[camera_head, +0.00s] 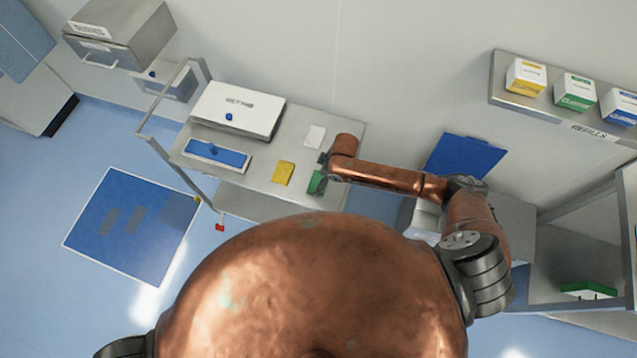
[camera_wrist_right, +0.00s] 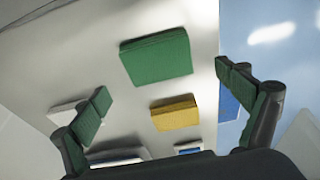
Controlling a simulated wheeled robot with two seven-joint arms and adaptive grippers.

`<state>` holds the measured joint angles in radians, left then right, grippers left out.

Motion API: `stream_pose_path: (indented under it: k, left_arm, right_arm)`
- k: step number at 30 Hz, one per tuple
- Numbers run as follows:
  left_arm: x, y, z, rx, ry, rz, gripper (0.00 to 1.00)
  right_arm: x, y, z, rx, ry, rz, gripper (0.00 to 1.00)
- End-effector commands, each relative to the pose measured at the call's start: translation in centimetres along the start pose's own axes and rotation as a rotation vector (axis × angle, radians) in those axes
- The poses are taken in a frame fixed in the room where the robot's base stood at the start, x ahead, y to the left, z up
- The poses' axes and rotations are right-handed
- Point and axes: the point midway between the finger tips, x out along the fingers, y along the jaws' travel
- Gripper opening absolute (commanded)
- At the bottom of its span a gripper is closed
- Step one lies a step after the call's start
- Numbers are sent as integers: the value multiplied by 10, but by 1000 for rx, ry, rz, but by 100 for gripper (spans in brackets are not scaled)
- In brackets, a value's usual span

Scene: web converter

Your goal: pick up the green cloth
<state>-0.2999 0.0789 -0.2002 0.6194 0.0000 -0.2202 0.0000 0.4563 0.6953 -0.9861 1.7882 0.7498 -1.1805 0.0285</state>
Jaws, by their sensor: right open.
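The green cloth (camera_head: 315,183) is a folded pad lying flat on the steel cart top, near the cart's right part. In the right wrist view the green cloth (camera_wrist_right: 157,56) lies beyond and between the fingertips, with clear space around it. My right gripper (camera_head: 322,170) is above the cart at the cloth and partly covers it in the head view. In the right wrist view the right gripper (camera_wrist_right: 168,98) has its two green-padded fingers wide apart, with nothing between them. My left gripper is not in view.
On the cart (camera_head: 257,180) lie a yellow cloth (camera_head: 283,173), a white cloth (camera_head: 314,137), a blue pad in a tray (camera_head: 217,155) and a white lidded box (camera_head: 238,109). A refills shelf (camera_head: 525,102) with cloth boxes is on the wall at right.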

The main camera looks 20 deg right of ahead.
Motion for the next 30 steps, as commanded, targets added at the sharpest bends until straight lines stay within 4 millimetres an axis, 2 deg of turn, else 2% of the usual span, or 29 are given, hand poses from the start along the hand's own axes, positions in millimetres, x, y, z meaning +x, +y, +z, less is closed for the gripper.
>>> stream_pose_path:
  k: [9,19,30]
  left_arm:
    - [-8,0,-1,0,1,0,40]
    - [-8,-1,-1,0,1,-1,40]
    - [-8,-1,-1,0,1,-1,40]
  right_arm:
    - [42,2,3,0,-1,0,93]
    - [48,2,3,-1,0,0,92]
    - [48,2,3,-1,-1,0,67]
